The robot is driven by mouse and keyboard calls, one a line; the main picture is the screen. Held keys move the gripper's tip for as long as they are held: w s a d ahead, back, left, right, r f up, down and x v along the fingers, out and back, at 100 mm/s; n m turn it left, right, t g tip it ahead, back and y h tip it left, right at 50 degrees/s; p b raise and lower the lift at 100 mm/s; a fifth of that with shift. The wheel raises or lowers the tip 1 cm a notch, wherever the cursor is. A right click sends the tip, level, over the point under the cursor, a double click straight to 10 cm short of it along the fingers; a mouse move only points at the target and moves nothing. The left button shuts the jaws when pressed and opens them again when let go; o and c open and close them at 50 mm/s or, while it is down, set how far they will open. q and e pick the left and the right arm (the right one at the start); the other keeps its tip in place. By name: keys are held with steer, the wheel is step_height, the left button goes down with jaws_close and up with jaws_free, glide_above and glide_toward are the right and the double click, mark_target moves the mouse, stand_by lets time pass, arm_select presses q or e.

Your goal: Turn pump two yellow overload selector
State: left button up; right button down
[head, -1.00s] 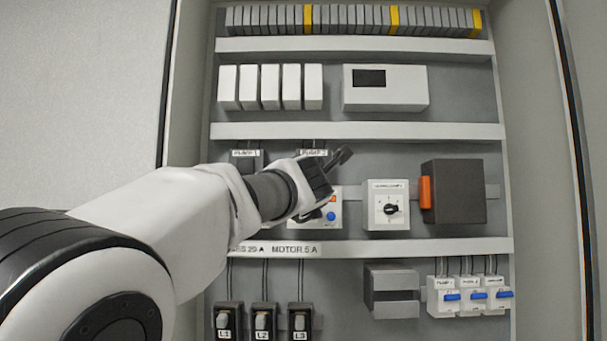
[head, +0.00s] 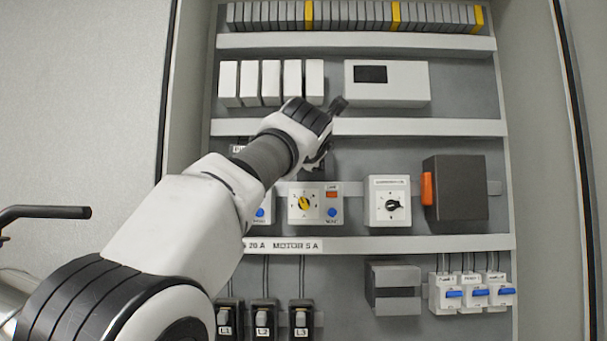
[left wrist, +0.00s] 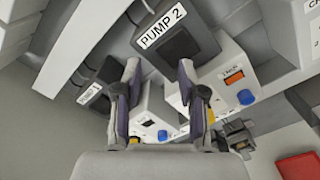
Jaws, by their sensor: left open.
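The pump two overload unit (head: 316,216) is a white box in the middle of the cabinet. Its yellow selector (head: 304,204) sits on a round dial, left of a blue button and an orange lamp. My left gripper (head: 332,127) is above this unit, in front of the panel, and hides most of the dark PUMP 2 block. In the left wrist view my left gripper (left wrist: 158,67) is open and empty, with the PUMP 2 label beyond it. There the yellow selector (left wrist: 211,117) is partly hidden behind the right finger. My right gripper is not in view.
The pump one unit (head: 262,209) is just left, mostly hidden by my arm. A white unit with a black knob (head: 392,205) and a dark box with an orange handle (head: 458,195) stand to the right. A white rail (head: 420,127) runs above, a labelled rail (head: 420,244) below.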

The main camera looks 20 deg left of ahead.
mark_target(303, 203)
arm_select(q)
steer(key=s+f+n+b, duration=0.1)
steer(key=f+n, duration=0.1)
steer(key=n, duration=0.2)
steer(key=s+f+n+b, duration=0.1)
steer(key=s+f+n, duration=0.1)
steer(key=n, duration=0.3)
steer(key=s+d+f+n+b, duration=0.1)
steer(key=s+f+n+b, duration=0.1)
steer(key=f+n, duration=0.2)
steer(key=shift+s+f+n, duration=0.15)
steer(key=shift+n, duration=0.45)
steer(key=x, duration=0.2)
steer(key=p+x, duration=0.1)
steer(key=x, duration=0.1)
steer(key=shift+f, duration=0.3)
steer(key=shift+w+a+f, duration=0.1)
steer(key=shift+w+f, duration=0.1)
steer(key=shift+w, duration=0.4)
steer(key=shift+s, duration=0.2)
steer(key=shift+c, duration=1)
steer(key=shift+s+r, duration=0.1)
jaws_close()
